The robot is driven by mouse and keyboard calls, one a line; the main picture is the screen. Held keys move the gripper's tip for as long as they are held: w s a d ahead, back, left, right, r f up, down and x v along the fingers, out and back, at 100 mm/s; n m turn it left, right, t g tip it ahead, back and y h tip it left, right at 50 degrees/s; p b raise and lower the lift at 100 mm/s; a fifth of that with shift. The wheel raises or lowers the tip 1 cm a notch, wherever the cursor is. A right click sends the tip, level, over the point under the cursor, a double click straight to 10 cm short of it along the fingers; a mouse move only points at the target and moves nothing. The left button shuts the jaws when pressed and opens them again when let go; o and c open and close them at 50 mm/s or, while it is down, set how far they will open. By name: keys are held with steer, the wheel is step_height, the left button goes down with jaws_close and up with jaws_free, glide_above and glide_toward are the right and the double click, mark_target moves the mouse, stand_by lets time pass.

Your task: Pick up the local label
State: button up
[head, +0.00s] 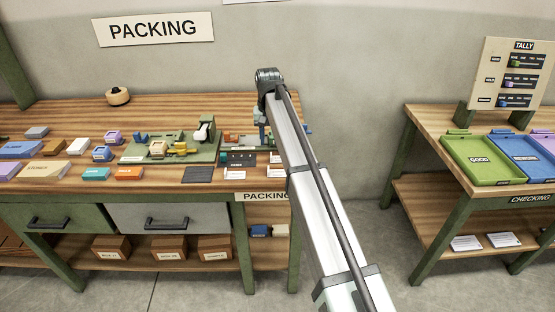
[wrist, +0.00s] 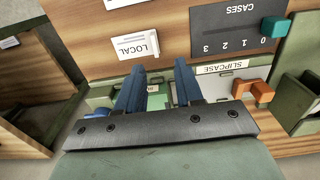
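The local label is a small white card (wrist: 136,46) with the word LOCAL, lying flat on the wooden bench top in the wrist view. My gripper (wrist: 157,66) has two blue fingers spread apart with nothing held between them. In the wrist view, the left fingertip is close to the label's lower edge and the right fingertip is off to its right. I cannot tell the height between them. In the head view, my gripper (head: 264,133) hangs over the right end of the packing bench. Small white cards (head: 235,174) lie near it there, but their print is too small to read.
A dark CASES panel (wrist: 232,36) with a teal knob lies right of the label. Another white card (wrist: 118,4) is at the top edge. A SLIPCASE plate (wrist: 220,67) and an orange block (wrist: 252,90) are near my right finger. The checking table (head: 425,118) stands apart.

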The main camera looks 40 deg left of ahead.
mark_target(271, 157)
steer(key=shift+w+d+f, duration=0.1)
steer(key=shift+f, duration=1.35)
steer(key=shift+w+d+f, duration=0.1)
steer(key=shift+f, duration=1.3)
jaws_close()
